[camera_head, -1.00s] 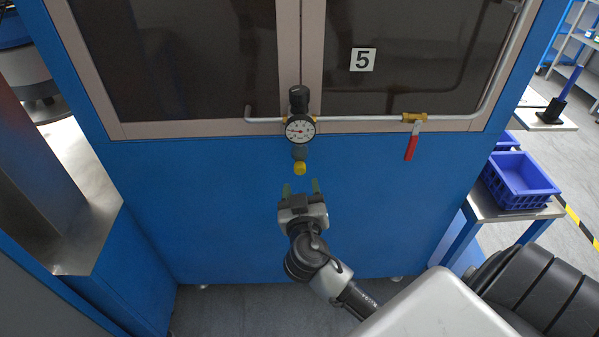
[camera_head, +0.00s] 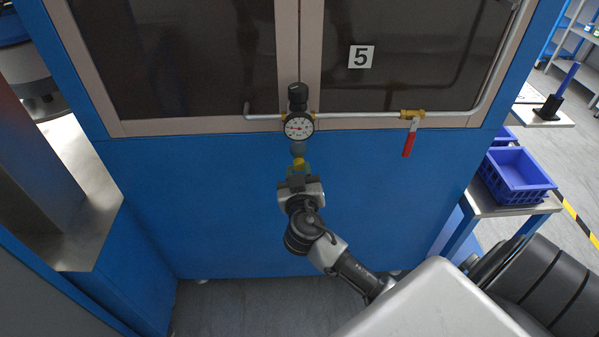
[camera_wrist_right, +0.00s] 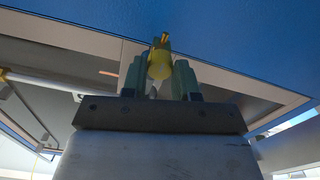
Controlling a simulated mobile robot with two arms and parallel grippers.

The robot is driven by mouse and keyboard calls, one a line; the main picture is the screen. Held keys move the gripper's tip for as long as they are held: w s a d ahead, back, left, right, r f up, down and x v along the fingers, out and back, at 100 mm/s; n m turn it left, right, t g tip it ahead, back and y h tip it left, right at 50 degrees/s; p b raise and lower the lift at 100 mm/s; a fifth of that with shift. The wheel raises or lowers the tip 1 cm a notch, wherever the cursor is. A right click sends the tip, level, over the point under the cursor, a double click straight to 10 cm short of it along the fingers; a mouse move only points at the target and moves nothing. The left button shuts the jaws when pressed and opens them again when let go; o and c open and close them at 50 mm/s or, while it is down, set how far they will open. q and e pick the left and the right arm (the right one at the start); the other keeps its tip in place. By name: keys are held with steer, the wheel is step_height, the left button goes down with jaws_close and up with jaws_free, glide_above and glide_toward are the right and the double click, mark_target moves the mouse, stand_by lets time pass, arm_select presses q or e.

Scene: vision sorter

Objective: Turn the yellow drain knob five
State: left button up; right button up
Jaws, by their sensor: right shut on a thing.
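The yellow drain knob (camera_head: 299,162) sits at the bottom of the filter unit, under the round pressure gauge (camera_head: 298,126), on the blue machine marked 5. In the right wrist view the yellow knob (camera_wrist_right: 160,66) is between the two greenish fingers. My right gripper (camera_head: 299,168) reaches up from below and is shut on the knob; it also shows in the right wrist view (camera_wrist_right: 160,75). My left gripper is in neither view.
A pipe (camera_head: 360,122) runs along the cabinet below the dark windows, with a red valve handle (camera_head: 409,138) hanging right of the gauge. Blue crates (camera_head: 520,177) stand on a metal table at right. The blue panel around the knob is clear.

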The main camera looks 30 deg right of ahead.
steer(key=shift+n, duration=0.4)
steer(key=n, duration=0.2)
steer(key=shift+n, duration=0.3)
steer(key=n, duration=0.3)
steer(key=shift+n+p, duration=0.35)
steer(key=shift+n, duration=0.05)
steer(key=n+p, duration=0.1)
steer(key=n, duration=0.3)
steer(key=shift+r, duration=0.1)
steer(key=n+p, duration=0.1)
steer(key=n, duration=0.3)
steer(key=shift+p, duration=0.35)
steer(key=shift+n, duration=0.5)
steer(key=o, duration=0.9)
steer(key=shift+s, duration=0.1)
